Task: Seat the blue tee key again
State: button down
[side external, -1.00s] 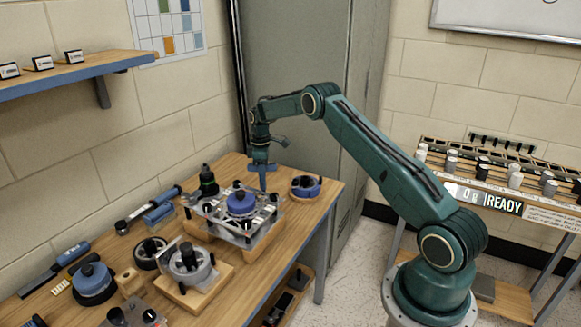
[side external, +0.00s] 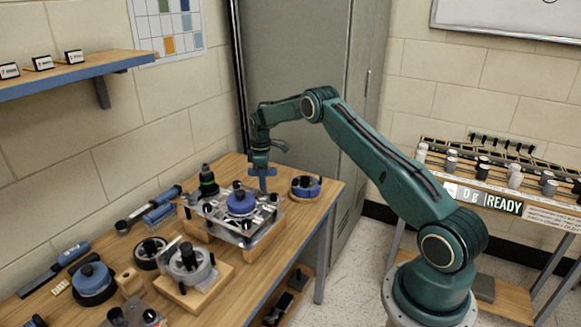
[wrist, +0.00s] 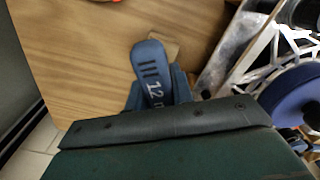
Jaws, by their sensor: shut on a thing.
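The blue tee key (wrist: 150,68), marked with dark bars and "12 m", lies across my gripper (wrist: 158,95) in the wrist view. My gripper is shut on it. In the side view my gripper (side external: 262,166) holds the blue key upright near the back of the bench, just behind the metal fixture. A small lighter wooden patch (wrist: 168,45) shows partly behind the key's end. The key's lower tip and any seat under it are hard to make out; I cannot tell whether the tip touches anything.
The metal fixture (side external: 262,222) with a blue knob (side external: 241,203) stands close in front. A blue-rimmed ring (side external: 305,187) sits to the right, near the bench edge. A grey cabinet (side external: 300,60) stands behind.

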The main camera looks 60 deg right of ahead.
jog(key=shift+f, duration=0.15)
jog(key=c, duration=1.5)
grip_release()
jog(key=shift+c, duration=0.2)
jog(key=shift+r, duration=1.5)
jog(key=shift+o, duration=0.2)
jog(key=o, duration=0.5)
jog(key=shift+o, duration=0.2)
